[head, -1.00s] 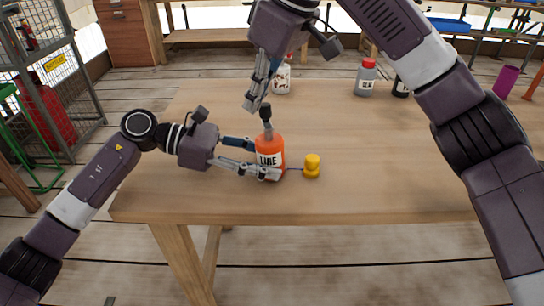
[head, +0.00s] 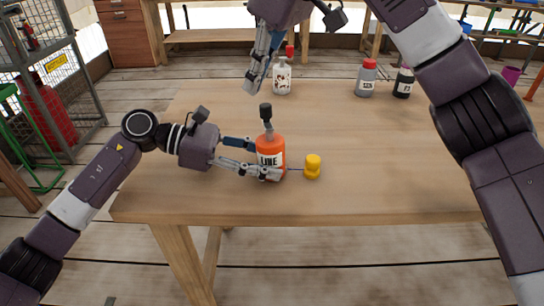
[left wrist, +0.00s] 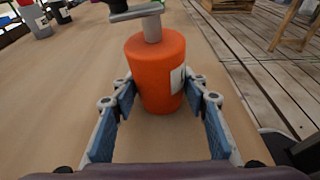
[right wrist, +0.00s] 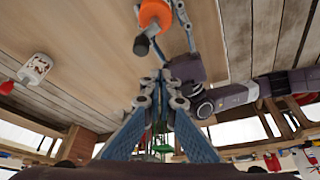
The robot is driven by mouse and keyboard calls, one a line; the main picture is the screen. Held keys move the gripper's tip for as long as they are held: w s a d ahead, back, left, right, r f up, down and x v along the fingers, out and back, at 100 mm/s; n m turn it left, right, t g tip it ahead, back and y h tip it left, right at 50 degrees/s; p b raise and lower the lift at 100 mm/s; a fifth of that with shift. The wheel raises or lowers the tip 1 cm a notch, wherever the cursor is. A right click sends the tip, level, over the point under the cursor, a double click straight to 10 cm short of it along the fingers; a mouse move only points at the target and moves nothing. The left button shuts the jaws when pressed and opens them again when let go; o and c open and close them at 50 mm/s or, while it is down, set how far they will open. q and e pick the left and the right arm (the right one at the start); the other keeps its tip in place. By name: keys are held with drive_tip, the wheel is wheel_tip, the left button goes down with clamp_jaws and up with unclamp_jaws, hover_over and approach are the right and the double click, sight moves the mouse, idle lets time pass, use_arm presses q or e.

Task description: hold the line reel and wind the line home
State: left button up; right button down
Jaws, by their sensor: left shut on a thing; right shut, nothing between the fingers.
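The line reel (head: 270,153) is an orange cylinder labelled LINE, upright on the wooden table. A crank (left wrist: 135,14) with a dark knob (head: 265,110) stands on its top. My left gripper (head: 262,160) is shut around the reel's sides, one finger on each side, also in the left wrist view. A short, thin line runs from the reel to a yellow piece (head: 313,167) on the table just right of it. My right gripper (head: 254,84) is shut and empty, above and beyond the knob and apart from it. In the right wrist view, its fingertips (right wrist: 165,82) are together below the reel (right wrist: 156,14).
A white spotted bottle with a red cap (head: 282,78) stands at the table's back, close to my right gripper in the picture. A grey bottle (head: 366,80) and a black bottle (head: 403,83) stand at the back right.

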use_arm(q)
drive_tip(key=shift+c, duration=0.2)
use_arm(e)
drive_tip(key=shift+s+a+f+m+t+h, duration=0.15)
drive_tip(key=shift+f+m+t+h, duration=0.15)
drive_tip(key=shift+f+m, duration=0.5)
drive_tip(key=shift+s+f+m+t+h, duration=0.1)
drive_tip(key=shift+f+m+t+h, duration=0.3)
drive_tip(key=shift+m, duration=0.8)
drive_tip(key=shift+s+a+f+m+t+h, duration=0.1)
drive_tip(key=shift+s+f+m+h, duration=0.1)
drive_tip(key=shift+f+m, duration=0.65)
wheel_tip(320, 180, down, 3)
drive_tip(key=shift+r, duration=0.2)
idle(0.5)
drive_tip(key=shift+w+d, duration=0.15)
